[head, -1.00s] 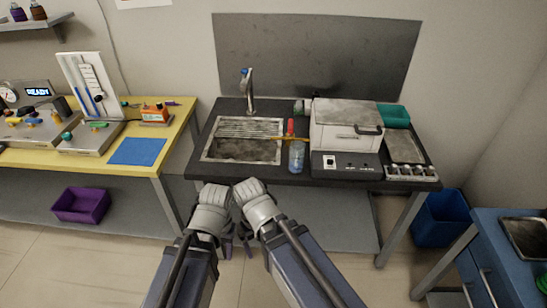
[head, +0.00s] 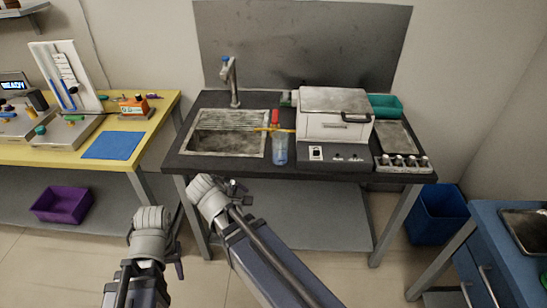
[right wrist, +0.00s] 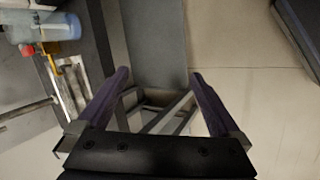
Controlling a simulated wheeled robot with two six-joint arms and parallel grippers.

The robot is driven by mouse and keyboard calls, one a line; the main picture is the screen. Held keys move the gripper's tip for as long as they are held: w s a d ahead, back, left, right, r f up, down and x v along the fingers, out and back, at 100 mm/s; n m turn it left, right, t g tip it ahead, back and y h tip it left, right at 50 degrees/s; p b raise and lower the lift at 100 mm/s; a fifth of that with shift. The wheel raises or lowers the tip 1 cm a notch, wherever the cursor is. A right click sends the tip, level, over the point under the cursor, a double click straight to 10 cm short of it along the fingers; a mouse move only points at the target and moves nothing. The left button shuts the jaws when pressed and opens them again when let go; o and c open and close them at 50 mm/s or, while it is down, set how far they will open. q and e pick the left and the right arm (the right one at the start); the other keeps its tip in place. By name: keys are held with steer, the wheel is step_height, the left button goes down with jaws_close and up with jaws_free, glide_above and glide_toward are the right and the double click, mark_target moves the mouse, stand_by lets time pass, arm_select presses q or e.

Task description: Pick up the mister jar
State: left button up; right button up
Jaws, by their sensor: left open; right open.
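The mister jar (head: 280,150) is a clear bottle with bluish contents, a red top and an orange-yellow piece across its neck. It stands upright on the black counter (head: 215,165), right of the sink. It also shows on its side at the upper left of the right wrist view (right wrist: 60,27). My right gripper (head: 210,198) is open and empty in front of the counter's front edge, left of and below the jar; its dark fingers (right wrist: 160,75) are apart. My left gripper (head: 160,238) is open, lower and further left, with its fingers partly hidden. Neither touches the jar.
The sink (head: 228,140) with a faucet (head: 231,80) is left of the jar. A white boxy machine (head: 334,117) stands close on its right. A vial rack (head: 404,163) is at the counter's right end. A yellow table (head: 150,125) stands to the left.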

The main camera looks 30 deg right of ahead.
mark_target(277, 154)
steer(key=w+d+n+t+h+b, duration=0.2)
steer(key=w+d+n+b, duration=0.2)
steer(key=d+n+b, duration=0.1)
steer(key=w+d+n+t+h+b, duration=0.3)
steer(key=w+d+n+b, duration=0.1)
steer(key=d, duration=0.4)
steer(key=w+d+n+t+h+b, duration=0.2)
steer(key=w+d+n+h+b, duration=0.1)
steer(key=d+n+b, duration=0.3)
steer(key=shift+w+d+f+n+t+b, duration=0.15)
steer(key=shift+w+n+t+b, duration=0.15)
steer(key=shift+w+n+b, duration=0.35)
steer(key=shift+w+d+r+n+t+b, duration=0.3)
steer(key=shift+w+n+b, duration=0.15)
steer(key=shift+n, duration=0.2)
steer(key=shift+x, duration=3.95)
arm_select(q)
step_height(277, 154, down, 18)
arm_select(e)
steer(key=shift+r, duration=0.15)
steer(key=c, duration=1.5)
arm_select(q)
steer(key=shift+a+r+p, duration=0.1)
steer(key=shift+r+p, duration=0.25)
steer(key=shift+p, duration=0.1)
arm_select(e)
steer(key=shift+o, duration=0.2)
steer(key=shift+r, duration=0.3)
